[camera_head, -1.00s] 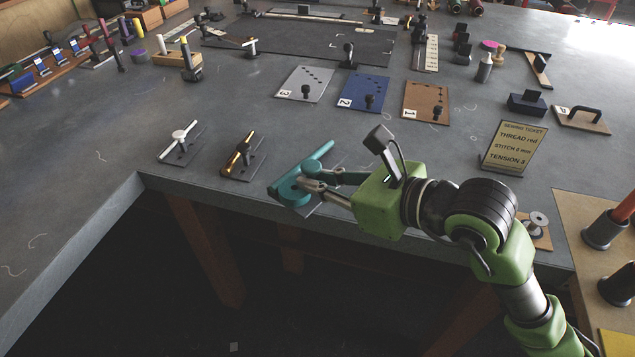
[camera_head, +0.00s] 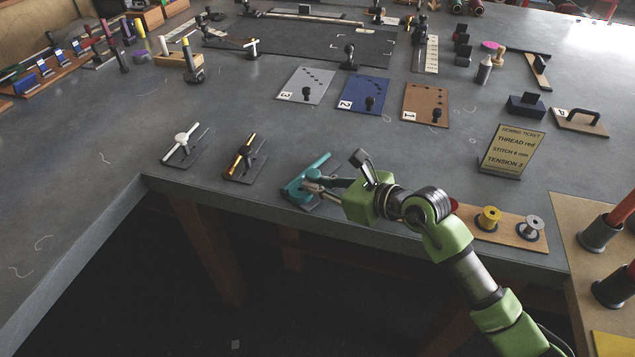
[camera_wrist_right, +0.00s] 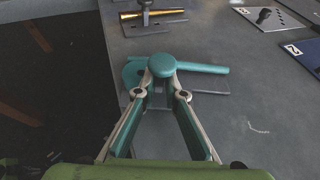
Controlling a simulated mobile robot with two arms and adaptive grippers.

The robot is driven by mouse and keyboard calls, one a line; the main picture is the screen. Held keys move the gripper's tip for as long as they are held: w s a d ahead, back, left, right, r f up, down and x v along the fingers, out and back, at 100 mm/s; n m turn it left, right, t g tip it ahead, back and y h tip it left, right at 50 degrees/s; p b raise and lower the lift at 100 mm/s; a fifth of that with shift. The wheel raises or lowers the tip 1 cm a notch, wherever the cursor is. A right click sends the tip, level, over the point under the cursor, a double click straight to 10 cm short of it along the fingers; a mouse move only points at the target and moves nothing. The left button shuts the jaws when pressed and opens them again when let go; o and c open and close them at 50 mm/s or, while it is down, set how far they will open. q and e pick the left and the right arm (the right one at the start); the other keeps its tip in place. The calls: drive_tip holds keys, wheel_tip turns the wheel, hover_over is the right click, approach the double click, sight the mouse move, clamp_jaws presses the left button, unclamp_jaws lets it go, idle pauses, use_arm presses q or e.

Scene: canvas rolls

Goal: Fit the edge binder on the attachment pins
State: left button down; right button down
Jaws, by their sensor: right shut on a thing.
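A teal edge binder (camera_head: 306,180), with a round knob, a long bar and a dark plate under it, is at the table's front edge. My right gripper (camera_head: 309,187) is shut on its knob. In the right wrist view the fingertips (camera_wrist_right: 162,92) flank the teal knob (camera_wrist_right: 162,66). The plate (camera_wrist_right: 208,85) shows beneath; I cannot tell whether it touches the table. A white one (camera_head: 182,147) and a brass one (camera_head: 242,158) stand to its left on similar plates. Which parts are the attachment pins I cannot tell. My left gripper is out of view.
Numbered grey (camera_head: 307,84), blue (camera_head: 362,92) and brown (camera_head: 426,100) boards lie behind the binder. A sewing ticket (camera_head: 513,150) stands right, with spools (camera_head: 489,218) near my arm. A dark mat (camera_head: 300,38) lies at the back. Bare table (camera_head: 240,100) lies between.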

drive_tip(key=c, duration=2.1)
unclamp_jaws()
drive_tip(key=shift+s+d+r+p, duration=0.2)
drive_tip(key=shift+s+d+p, duration=0.1)
drive_tip(key=shift+d, duration=0.05)
drive_tip(key=p+v, duration=0.2)
drive_tip(key=v, duration=0.7)
drive_tip(key=shift+s+d+p, duration=0.2)
drive_tip(key=shift+s+p, duration=0.05)
drive_tip(key=shift+p, duration=0.1)
drive_tip(key=shift+v, duration=0.75)
drive_tip(key=shift+r, duration=0.1)
